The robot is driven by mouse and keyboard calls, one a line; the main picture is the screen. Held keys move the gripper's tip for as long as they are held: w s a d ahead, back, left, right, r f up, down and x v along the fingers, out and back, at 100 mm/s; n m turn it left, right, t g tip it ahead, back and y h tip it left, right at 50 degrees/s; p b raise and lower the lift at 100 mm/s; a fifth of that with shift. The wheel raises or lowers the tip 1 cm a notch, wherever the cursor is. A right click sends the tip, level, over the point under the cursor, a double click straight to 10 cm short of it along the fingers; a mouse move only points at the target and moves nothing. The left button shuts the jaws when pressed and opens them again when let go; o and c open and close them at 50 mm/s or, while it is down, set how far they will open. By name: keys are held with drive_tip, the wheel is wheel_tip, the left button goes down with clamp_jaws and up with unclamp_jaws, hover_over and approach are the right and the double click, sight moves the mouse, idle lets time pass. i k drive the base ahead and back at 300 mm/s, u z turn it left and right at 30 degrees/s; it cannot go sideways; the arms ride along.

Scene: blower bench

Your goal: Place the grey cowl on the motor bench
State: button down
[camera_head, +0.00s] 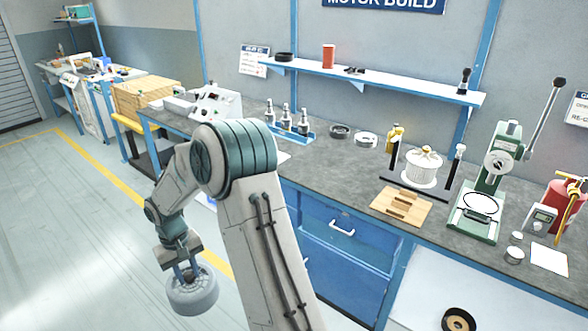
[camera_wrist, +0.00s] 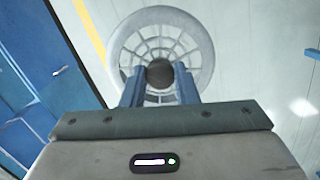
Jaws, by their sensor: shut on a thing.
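The grey cowl (camera_head: 193,291) is a round, wheel-like part with a grille. It hangs from my gripper (camera_head: 187,277) low over the floor, left of the bench front. In the wrist view the cowl (camera_wrist: 201,40) shows its ring and radial ribs, and my gripper (camera_wrist: 160,82) is shut on the dark round knob (camera_wrist: 160,73) at its centre. The motor bench (camera_head: 330,170), with a dark grey top and blue frame, runs along the wall to the right under the "MOTOR BUILD" sign. My arm hides part of the bench front.
On the bench stand a white finned part (camera_head: 422,168) in a black stand, a wooden block (camera_head: 401,206), a green press (camera_head: 490,190), dark and light rings (camera_head: 340,132) and bottle-like parts (camera_head: 286,120) in a blue rack. The bench top between rings and wooden block is clear. A shelf (camera_head: 380,83) hangs above.

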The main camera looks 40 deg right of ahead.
sight(351, 183)
drive_tip(key=u, duration=0.15)
drive_tip(key=i, duration=1.45)
drive_tip(key=z, duration=2.7)
drive_tip(key=i, duration=1)
drive_tip(key=z, duration=0.05)
